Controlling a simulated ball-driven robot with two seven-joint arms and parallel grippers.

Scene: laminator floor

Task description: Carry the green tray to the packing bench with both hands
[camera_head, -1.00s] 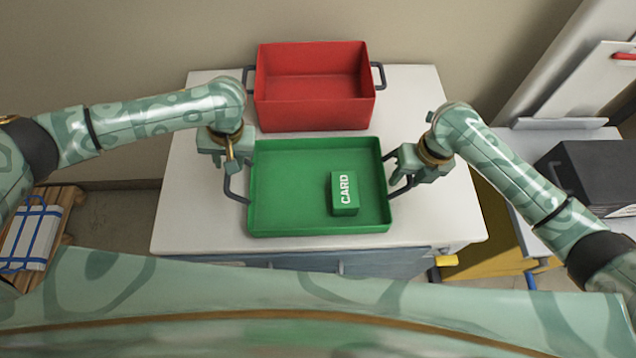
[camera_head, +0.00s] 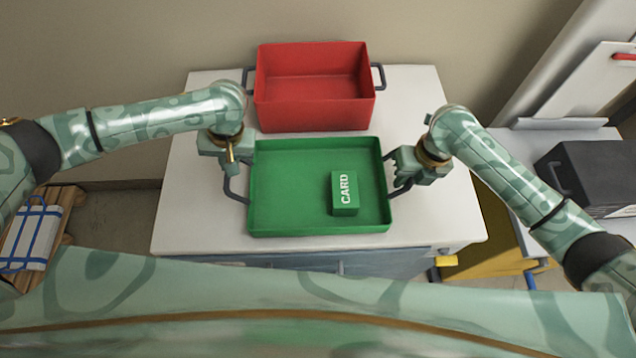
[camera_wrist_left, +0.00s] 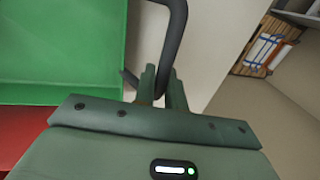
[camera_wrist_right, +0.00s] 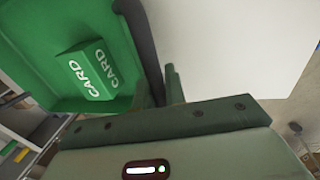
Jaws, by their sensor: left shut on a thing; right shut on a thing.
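The green tray (camera_head: 275,224) rests on a white-topped bench in the head view, with a dark handle at each side. A green box marked CARD (camera_head: 345,194) stands inside it, right of the middle. My left gripper (camera_head: 233,166) is shut on the tray's left handle; the left wrist view shows the fingers (camera_wrist_left: 162,92) closed around the dark bar. My right gripper (camera_head: 397,180) is shut on the right handle; the right wrist view shows its fingers (camera_wrist_right: 158,90) at the dark bar beside the tray wall, partly hiding the grip.
A red bin (camera_head: 315,110) with side handles stands close behind the tray. The white bench top (camera_head: 190,205) is clear at left and right. A black box (camera_head: 592,172) sits on a surface at the right. A wooden pallet with a strapped bundle (camera_head: 32,232) lies at the left.

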